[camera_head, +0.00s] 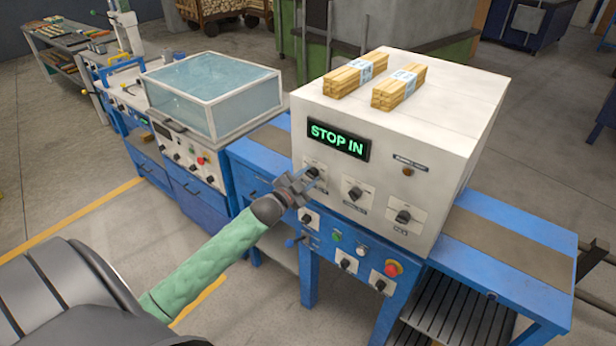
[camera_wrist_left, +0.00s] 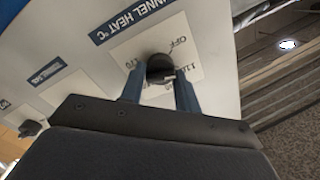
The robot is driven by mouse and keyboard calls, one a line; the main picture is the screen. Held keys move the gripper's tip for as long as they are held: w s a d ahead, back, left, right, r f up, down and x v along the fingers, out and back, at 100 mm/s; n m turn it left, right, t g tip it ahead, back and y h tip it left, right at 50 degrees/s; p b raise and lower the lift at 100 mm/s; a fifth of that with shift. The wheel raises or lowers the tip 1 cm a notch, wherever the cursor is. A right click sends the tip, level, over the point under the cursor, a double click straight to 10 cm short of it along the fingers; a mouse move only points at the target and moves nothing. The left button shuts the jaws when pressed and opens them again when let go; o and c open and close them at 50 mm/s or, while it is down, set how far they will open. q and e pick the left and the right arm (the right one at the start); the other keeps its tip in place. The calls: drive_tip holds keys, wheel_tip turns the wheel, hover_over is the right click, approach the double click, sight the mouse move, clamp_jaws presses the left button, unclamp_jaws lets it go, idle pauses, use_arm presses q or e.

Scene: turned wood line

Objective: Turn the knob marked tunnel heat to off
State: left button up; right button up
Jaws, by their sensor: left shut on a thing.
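The tunnel heat knob (camera_wrist_left: 160,66) is a dark round knob on a white plate (camera_wrist_left: 128,52) below a blue label reading "TUNNEL HEAT °C" (camera_wrist_left: 125,22). The word OFF is printed on the plate beside the knob. My left gripper (camera_wrist_left: 158,82) is shut on the knob, one blue finger on each side. Which mark the knob points to cannot be told. In the head view my left gripper (camera_head: 304,184) reaches the leftmost knob on the white machine's front, and the knob (camera_head: 314,171) is partly hidden. My right gripper is not in view.
The white machine (camera_head: 440,160) has a green "STOP IN" display (camera_head: 338,141) above the knobs. Two more knobs, the middle one (camera_head: 355,193) and the right one (camera_head: 403,216), sit to the right. A red button (camera_head: 393,268) is on the blue panel below.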

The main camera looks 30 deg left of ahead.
use_arm(q)
drive_tip(key=n, duration=0.4)
drive_tip(key=shift+a+n+p, duration=0.1)
drive_tip(key=shift+n+p, duration=0.2)
drive_tip(key=shift+p, duration=0.05)
drive_tip(key=n, duration=0.3)
drive_tip(key=shift+n, duration=0.3)
drive_tip(key=shift+p, duration=0.3)
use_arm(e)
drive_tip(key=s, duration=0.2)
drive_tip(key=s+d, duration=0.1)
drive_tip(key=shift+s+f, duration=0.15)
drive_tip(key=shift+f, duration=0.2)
use_arm(q)
drive_tip(key=shift+f+n, duration=0.1)
drive_tip(key=shift+n, duration=0.3)
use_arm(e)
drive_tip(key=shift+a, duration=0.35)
